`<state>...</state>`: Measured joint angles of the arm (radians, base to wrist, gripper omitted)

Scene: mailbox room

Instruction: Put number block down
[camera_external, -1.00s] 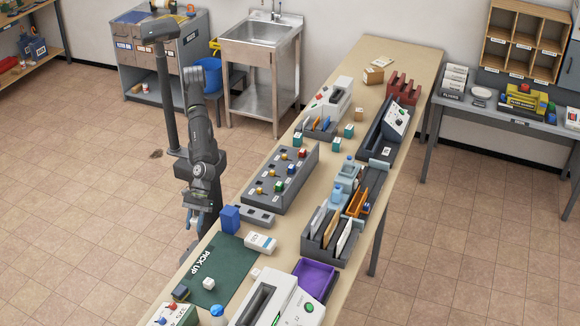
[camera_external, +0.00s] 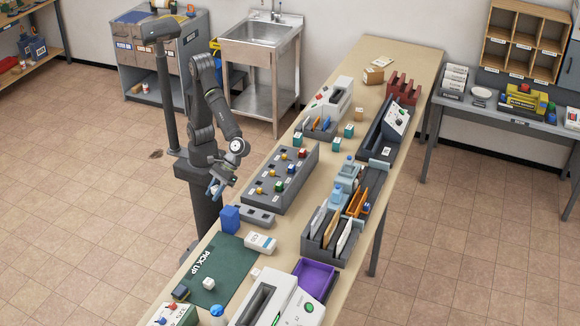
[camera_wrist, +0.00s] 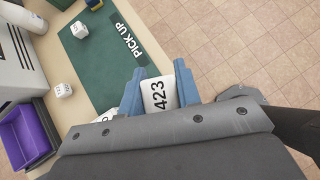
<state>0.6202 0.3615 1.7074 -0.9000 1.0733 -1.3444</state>
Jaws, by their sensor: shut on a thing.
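My gripper (camera_external: 216,190) is beside the left edge of the long table, near the grey panel with knobs. In the wrist view, its blue fingers (camera_wrist: 153,90) are shut on a white number block (camera_wrist: 159,97) marked 423. The block is held off any surface, with the floor and table edge below it.
A blue block (camera_external: 230,218), a white box (camera_external: 260,243) and a purple tray (camera_external: 316,276) stand near the mat. The grey knob panel (camera_external: 262,196) lines the table's left edge. Several holders and devices crowd the table. Much of the mat is bare.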

